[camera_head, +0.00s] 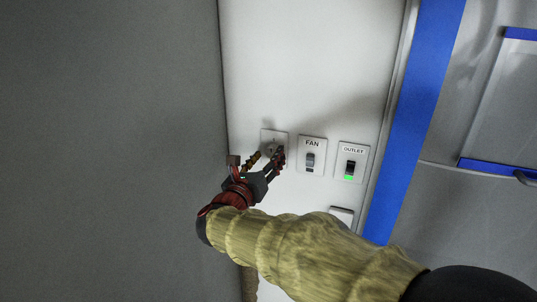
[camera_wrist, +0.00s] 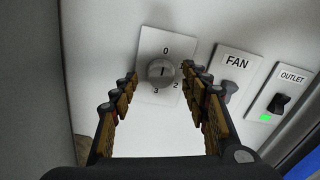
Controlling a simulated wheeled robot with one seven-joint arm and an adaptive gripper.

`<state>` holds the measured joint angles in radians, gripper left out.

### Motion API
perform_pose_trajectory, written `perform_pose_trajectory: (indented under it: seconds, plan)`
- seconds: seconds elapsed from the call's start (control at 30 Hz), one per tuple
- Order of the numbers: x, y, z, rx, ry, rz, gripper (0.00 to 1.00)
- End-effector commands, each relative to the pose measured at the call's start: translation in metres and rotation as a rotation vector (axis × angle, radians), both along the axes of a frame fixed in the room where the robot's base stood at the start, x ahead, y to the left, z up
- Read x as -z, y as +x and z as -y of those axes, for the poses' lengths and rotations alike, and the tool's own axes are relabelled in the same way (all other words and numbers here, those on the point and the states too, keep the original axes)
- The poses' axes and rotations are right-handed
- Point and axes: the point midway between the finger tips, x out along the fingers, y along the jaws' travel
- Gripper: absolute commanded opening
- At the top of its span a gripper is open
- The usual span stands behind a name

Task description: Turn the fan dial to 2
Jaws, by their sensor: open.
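The fan dial (camera_wrist: 161,72) is a round grey knob on a white wall plate (camera_wrist: 150,42) marked 0, 1, 2 and 3. Its dark pointer mark looks roughly upright, towards the 0. In the head view the plate (camera_head: 268,134) is partly hidden behind my gripper (camera_head: 268,156). My gripper (camera_wrist: 160,76) is open, with one finger on each side of the knob in the wrist view. The right finger partly covers the plate's right edge near the 1 and 2. I cannot tell whether either finger touches the knob.
To the right are a FAN rocker switch (camera_head: 310,160) and an OUTLET switch (camera_head: 350,168) with a green light. A further white plate (camera_head: 342,214) is partly hidden by my arm. A grey wall (camera_head: 110,140) stands close on the left. The wall above the plates is bare.

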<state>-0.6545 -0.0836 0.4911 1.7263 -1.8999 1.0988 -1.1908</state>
Motion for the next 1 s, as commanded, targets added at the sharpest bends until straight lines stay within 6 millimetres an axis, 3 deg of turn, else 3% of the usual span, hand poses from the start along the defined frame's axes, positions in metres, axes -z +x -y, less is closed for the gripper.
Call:
perform_pose_trajectory:
  seconds: [0.13,0.43,1.0]
  plan:
    - [-0.0001,0.0095,0.0038,0.0,0.0,0.0,0.46]
    - [0.0,0.0113,0.0044,0.0,0.0,0.0,0.46]
    - [0.0,0.011,0.0044,0.0,0.001,0.0,0.13]
